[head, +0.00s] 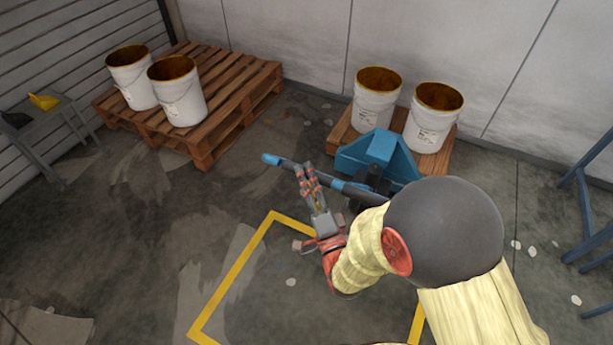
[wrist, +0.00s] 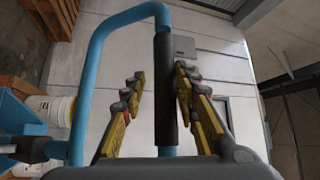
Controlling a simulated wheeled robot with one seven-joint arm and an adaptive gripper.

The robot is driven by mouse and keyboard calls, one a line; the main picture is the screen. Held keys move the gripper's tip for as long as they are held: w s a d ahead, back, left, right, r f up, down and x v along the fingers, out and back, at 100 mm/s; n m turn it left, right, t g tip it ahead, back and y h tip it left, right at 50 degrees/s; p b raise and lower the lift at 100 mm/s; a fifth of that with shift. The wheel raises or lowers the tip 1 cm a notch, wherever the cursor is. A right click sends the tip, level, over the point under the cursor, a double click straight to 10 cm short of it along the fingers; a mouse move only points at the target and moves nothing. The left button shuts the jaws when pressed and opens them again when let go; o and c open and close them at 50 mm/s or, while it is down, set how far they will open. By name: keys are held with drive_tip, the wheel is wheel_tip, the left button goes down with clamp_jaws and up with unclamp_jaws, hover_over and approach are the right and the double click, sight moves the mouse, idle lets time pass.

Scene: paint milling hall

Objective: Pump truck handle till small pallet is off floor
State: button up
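The blue pallet truck (head: 380,150) stands at the right of the head view, against the small wooden pallet (head: 341,136) carrying two white buckets. Whether that pallet touches the floor is hidden. The truck's handle is a blue loop (wrist: 92,80) with a black grip (wrist: 165,95), both clear in the wrist view; its blue end (head: 270,158) points left in the head view. My gripper (head: 306,174) is at the handle. In the wrist view the black grip lies between my fingers (wrist: 160,88), close to the right one, with a gap at the left one. The gripper is open.
A larger pallet (head: 235,125) with two white buckets (head: 178,95) stands at back left. A grey stand (head: 58,115) with a yellow scoop is at far left. A blue frame (head: 585,190) is at right. Yellow lines (head: 235,275) mark the floor, which is mostly clear in front and left.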

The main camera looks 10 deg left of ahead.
drive_tip(key=o, duration=0.3)
drive_tip(key=shift+a+r, duration=0.1)
drive_tip(key=shift+s, duration=0.1)
drive_tip(key=v, duration=1.2)
idle(0.5)
